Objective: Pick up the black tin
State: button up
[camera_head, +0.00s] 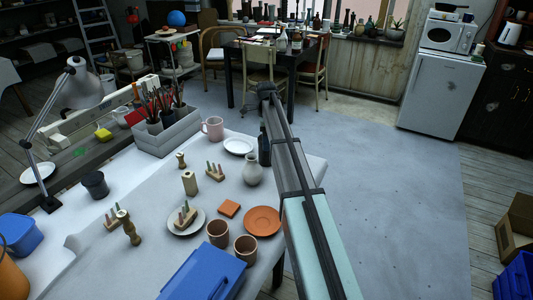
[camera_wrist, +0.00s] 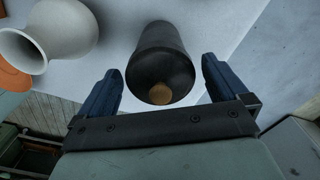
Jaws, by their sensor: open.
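My gripper is open and empty. The same dark cylinder (camera_head: 264,146) shows in the head view at the table's right edge, partly hidden by my arm. A second black container (camera_head: 95,184), short and wide, stands at the table's left. I cannot tell for certain which is the tin. My gripper's fingers are not clear in the head view.
A white vase (camera_head: 252,169) stands close left of the cylinder; it also shows in the wrist view (camera_wrist: 58,35). A white plate (camera_head: 238,146), pink mug (camera_head: 213,128), orange plate (camera_head: 262,220) and brown cups (camera_head: 218,234) are nearby. The table's right edge is close.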

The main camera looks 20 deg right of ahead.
jog(key=shift+f, duration=0.85)
jog(key=shift+c, duration=0.5)
jog(key=c, duration=1.7)
jog(key=shift+c, duration=0.2)
jog(key=shift+r, duration=0.15)
